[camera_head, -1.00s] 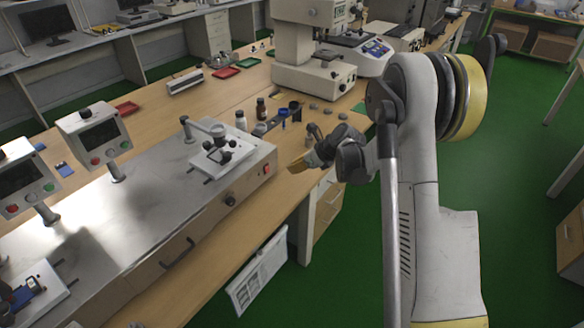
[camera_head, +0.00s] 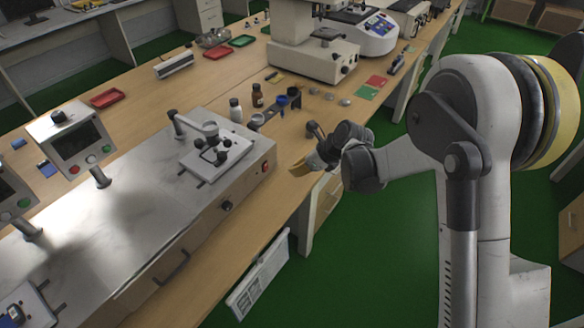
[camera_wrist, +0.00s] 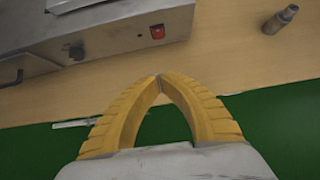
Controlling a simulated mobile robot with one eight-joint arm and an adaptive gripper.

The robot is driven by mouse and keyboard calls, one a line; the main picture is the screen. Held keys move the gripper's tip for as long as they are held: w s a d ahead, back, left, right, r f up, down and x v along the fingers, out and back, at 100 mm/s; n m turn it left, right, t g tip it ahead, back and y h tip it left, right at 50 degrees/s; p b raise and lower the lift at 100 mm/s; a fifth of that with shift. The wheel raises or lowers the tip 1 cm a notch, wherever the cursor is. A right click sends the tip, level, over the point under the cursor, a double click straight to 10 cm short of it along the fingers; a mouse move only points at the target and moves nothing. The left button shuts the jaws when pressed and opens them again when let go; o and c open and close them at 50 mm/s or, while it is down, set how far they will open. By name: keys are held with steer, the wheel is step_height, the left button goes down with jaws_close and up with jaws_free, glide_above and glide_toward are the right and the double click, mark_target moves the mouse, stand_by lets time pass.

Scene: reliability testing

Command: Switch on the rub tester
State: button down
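The rub tester (camera_head: 125,215) is a long metal-topped machine on the wooden bench, with a small clamp fixture (camera_head: 212,150) at its right end. A red switch (camera_head: 265,167) sits on its front panel near the right end, beside a dark knob (camera_head: 227,206). In the wrist view the red switch (camera_wrist: 157,32) is at the top centre, ahead of the fingertips and apart from them. My gripper (camera_wrist: 160,77) has yellow ribbed fingers whose tips meet, with nothing between them. In the head view my gripper (camera_head: 299,168) is just right of the switch, near the bench edge.
Two control panels with screens (camera_head: 78,140) stand on the tester. Bottles (camera_head: 257,95) and a blue cup (camera_head: 283,103) stand behind its right end. A grey cylinder (camera_wrist: 281,19) lies on the bench at upper right.

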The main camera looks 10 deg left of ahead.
mark_target(266, 167)
steer(key=shift+a, duration=0.1)
steer(key=b+x, duration=0.3)
steer(key=x, duration=0.6)
steer(key=shift+a+f, duration=0.1)
steer(key=shift+f, duration=0.15)
steer(key=a, duration=0.1)
steer(key=w+a+b, duration=0.1)
steer(key=a+f, duration=0.1)
steer(key=shift+w, duration=0.2)
steer(key=shift+w+a+r+b, duration=0.2)
steer(key=shift+a+b, duration=0.1)
steer(key=shift+a, duration=0.2)
steer(key=shift+f, duration=0.1)
steer(key=shift+w+a+f+b, duration=0.2)
steer(key=shift+a+f+b, duration=0.25)
steer(key=shift+b, duration=0.15)
steer(key=shift+r, duration=0.25)
steer(key=shift+r+p, duration=0.1)
steer(key=shift+p, duration=0.2)
